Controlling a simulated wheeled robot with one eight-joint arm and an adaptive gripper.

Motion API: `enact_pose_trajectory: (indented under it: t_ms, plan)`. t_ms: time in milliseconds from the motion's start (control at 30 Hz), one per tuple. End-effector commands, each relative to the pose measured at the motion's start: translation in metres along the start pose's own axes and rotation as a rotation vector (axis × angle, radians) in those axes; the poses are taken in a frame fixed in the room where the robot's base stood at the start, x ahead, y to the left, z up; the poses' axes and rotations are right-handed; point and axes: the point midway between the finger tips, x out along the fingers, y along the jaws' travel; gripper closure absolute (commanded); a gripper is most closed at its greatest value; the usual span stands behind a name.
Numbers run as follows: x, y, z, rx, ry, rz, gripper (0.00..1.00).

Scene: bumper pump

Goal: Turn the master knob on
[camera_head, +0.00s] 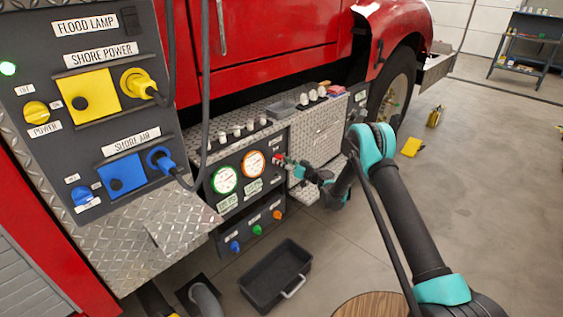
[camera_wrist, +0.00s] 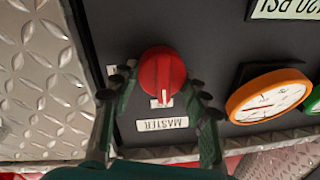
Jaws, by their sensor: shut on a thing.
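The master knob (camera_wrist: 162,72) is round and red, on a dark panel (camera_wrist: 190,30) in the wrist view. A white label reading MASTER (camera_wrist: 162,124) sits beside it, upside down in this view. A pale pointer mark is on the knob's lower edge, near a small label partly hidden by the knob. My gripper (camera_wrist: 161,88) has one finger on each side of the knob and is shut on it. In the head view my gripper (camera_head: 285,161) reaches the panel just right of the orange-rimmed gauge, and it largely hides the knob.
An orange gauge (camera_wrist: 268,96) is close to the right finger in the wrist view. In the head view, a green gauge (camera_head: 224,180) is further left. A black bin (camera_head: 262,286) stands on the floor below. Open floor (camera_head: 480,180) lies to the right.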

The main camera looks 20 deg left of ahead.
Motion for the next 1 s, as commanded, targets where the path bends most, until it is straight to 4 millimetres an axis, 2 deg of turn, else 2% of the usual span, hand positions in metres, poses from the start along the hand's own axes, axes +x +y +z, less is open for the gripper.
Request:
enact_pose_trajectory:
  t_ms: [100,467,1000]
  plan:
    - [-0.0001,0.0001,0.0000,0.000,0.000,0.000,0.83]
    - [-0.0003,0.0007,0.0003,0.078,0.006,-0.001,0.83]
    - [-0.0011,0.0034,0.0026,0.534,0.042,-0.010,0.83]
